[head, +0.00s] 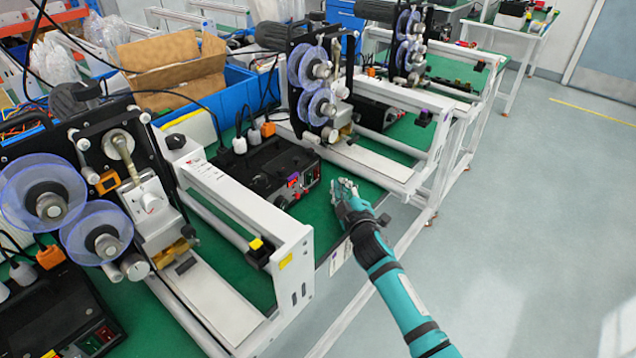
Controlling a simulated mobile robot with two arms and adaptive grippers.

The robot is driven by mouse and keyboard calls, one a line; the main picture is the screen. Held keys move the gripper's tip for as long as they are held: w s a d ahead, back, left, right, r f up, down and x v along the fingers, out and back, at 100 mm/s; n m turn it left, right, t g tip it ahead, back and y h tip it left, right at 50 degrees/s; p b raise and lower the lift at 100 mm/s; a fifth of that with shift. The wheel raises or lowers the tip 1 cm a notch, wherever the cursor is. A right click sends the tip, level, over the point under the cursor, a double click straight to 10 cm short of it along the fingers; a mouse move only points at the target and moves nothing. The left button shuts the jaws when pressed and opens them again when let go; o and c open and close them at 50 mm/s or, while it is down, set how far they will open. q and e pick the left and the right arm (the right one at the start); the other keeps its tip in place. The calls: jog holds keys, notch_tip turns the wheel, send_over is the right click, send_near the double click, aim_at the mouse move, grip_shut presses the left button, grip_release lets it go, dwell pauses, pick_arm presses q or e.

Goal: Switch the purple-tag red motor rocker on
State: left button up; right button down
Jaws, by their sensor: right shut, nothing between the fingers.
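A black control box (262,160) sits on the green mat between two coder machines. A small purple tag (292,177) shows on its front edge. Small red rocker switches (308,181) are on the front panel beside the tag; they are too small to tell which way they are tilted. My right gripper (338,184) is shut and empty, just right of the panel over the mat's edge, its fingers towards the box. It appears apart from the panel. My left gripper is not in view.
A white machine frame (245,200) with a yellow-marked end stands left of the box, and another white frame (390,110) stands behind it. Another control box (60,315) with green and red rockers is at the lower left. The floor on the right is clear.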

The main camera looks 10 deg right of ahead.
aim_at(328, 193)
jog(key=shift+w+a+f+b, duration=0.3)
jog(key=shift+w+a+b, duration=0.25)
jog(key=shift+w, duration=0.25)
jog(key=shift+w+a+r, duration=0.1)
jog(key=shift+w+a, duration=0.3)
dwell(0.6)
jog(key=shift+w+a+b, duration=0.25)
jog(key=shift+w+b, duration=0.05)
jog(key=shift+b, duration=0.05)
jog(key=shift+w+a, duration=0.2)
jog(key=shift+w, duration=0.05)
dwell(0.8)
jog(key=shift+d, duration=0.1)
jog(key=shift+s+d+p, duration=0.35)
jog(key=shift+s+d, duration=0.05)
jog(key=shift+s, duration=0.2)
